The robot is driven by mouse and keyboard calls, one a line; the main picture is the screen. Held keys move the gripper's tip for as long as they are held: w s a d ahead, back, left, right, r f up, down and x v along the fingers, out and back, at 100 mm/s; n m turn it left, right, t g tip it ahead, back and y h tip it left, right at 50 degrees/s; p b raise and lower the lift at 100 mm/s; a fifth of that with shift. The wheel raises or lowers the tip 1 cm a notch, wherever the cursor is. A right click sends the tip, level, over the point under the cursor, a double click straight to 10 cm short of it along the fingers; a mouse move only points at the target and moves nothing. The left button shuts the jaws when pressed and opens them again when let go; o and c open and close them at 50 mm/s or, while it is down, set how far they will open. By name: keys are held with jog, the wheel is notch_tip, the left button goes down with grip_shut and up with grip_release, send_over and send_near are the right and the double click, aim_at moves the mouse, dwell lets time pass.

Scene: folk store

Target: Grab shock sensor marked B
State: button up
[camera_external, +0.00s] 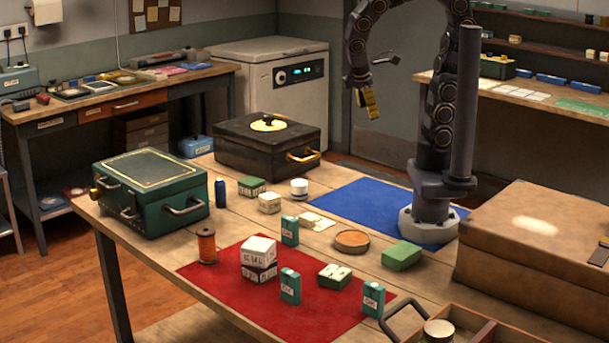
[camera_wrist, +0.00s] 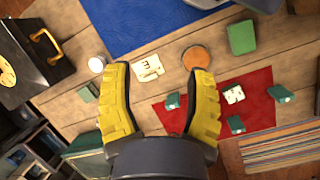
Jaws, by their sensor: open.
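Three small upright teal boxes with white labels stand around the red mat: one at the back (camera_external: 290,231), one in the middle (camera_external: 291,287) and one at the right (camera_external: 373,299). The label letters are too small to read surely, so I cannot tell which, if any, is the shock sensor marked B. They also show in the wrist view, at the back (camera_wrist: 172,101), in the middle (camera_wrist: 236,125) and at the right (camera_wrist: 281,94). My gripper (camera_wrist: 160,72) has yellow fingers spread apart with nothing between them. It hangs high above the table, apart from everything (camera_external: 371,104).
A round tin (camera_external: 351,240) and green block (camera_external: 402,256) lie behind. A large brown case (camera_external: 540,235) stands right. The blue mat (camera_external: 355,203) is largely clear.

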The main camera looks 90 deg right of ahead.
jog(key=w+a+f+n+h, duration=0.15)
jog(key=w+n+h, duration=0.4)
jog(key=w, duration=0.65)
jog(key=w+a+f+n+t+h, duration=0.3)
jog(key=w+a+f+n+t, duration=0.15)
jog(key=w+a+n, duration=0.4)
jog(key=n+t, duration=0.6)
jog(key=n, duration=0.1)
send_over(284, 279)
jog(key=d, duration=0.3)
notch_tip(284, 279, down, 13)
jog(key=s+a+f+n, duration=0.1)
jog(key=a+f, duration=0.1)
jog(key=s+a+f+n+t+y, duration=0.1)
jog(key=s+a+f, duration=0.1)
jog(key=s+a+f+n, duration=0.1)
jog(key=s+a+f, duration=0.1)
jog(key=shift+a+f+t+y, duration=0.15)
jog(key=shift+a+t+y, duration=0.1)
jog(key=shift+a, duration=0.05)
jog(key=shift+w+d+f, duration=0.1)
jog(key=shift+f, duration=0.1)
jog(key=x, duration=0.7)
jog(key=shift+w+d+r, duration=0.1)
jog(key=shift+w+d, duration=0.05)
grip_shut()
